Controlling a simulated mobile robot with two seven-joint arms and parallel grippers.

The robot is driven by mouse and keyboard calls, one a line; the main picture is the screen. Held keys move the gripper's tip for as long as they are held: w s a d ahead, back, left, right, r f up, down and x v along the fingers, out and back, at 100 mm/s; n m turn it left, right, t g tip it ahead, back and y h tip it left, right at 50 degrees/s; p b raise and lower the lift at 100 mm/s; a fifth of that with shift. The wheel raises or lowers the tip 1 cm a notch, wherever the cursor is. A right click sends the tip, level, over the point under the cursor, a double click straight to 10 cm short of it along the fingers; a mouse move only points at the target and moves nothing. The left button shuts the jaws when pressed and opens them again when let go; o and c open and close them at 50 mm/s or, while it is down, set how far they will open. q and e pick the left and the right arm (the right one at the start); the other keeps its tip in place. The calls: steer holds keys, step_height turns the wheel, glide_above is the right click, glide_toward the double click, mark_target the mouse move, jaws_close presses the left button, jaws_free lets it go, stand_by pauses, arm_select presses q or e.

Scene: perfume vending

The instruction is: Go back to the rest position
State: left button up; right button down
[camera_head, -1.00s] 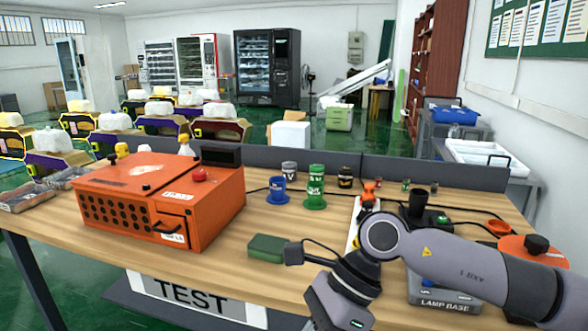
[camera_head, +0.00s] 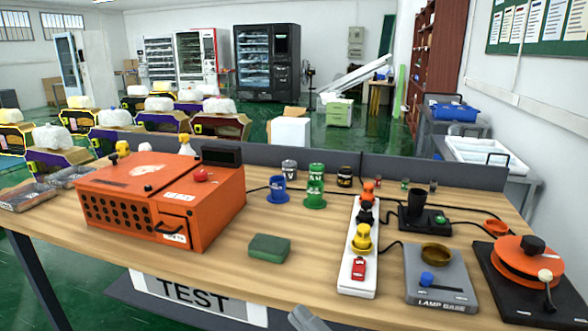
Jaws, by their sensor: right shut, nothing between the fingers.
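Only the grey tip of my right gripper (camera_head: 308,319) shows, at the bottom edge of the head view; it is shut and empty. The rest of the right arm is out of the picture. A green block (camera_head: 269,248) lies on the wooden table (camera_head: 225,262), beyond the gripper tip and apart from it. My left gripper is not in view.
An orange box (camera_head: 150,205) stands on the left. A white power strip (camera_head: 359,260), a lamp base (camera_head: 437,280) and an orange round device (camera_head: 525,263) are on the right. Blue (camera_head: 278,190) and green (camera_head: 315,187) spools stand behind.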

steer(key=s+d+f+m+h, duration=0.2)
steer(key=d+f+m+h, duration=0.4)
steer(key=f+m, duration=0.15)
steer(key=s+d+f+m+h, duration=0.2)
steer(key=d+f+m+h, duration=0.35)
steer(key=f, duration=0.25)
steer(key=s+d+f+m+g+h, duration=0.1)
steer(key=s+d+f+m+g, duration=0.1)
steer(key=s+f, duration=0.3)
steer(key=s+d+f+m+g+h+p, duration=0.1)
steer(key=s+d+f+m+g+h, duration=0.1)
steer(key=s+d+f+m, duration=0.1)
step_height(320, 180, down, 3)
steer(key=shift+s+d+r+m+g, duration=0.1)
steer(key=shift+s+d+m+g, duration=0.25)
steer(key=shift+s+d, duration=0.65)
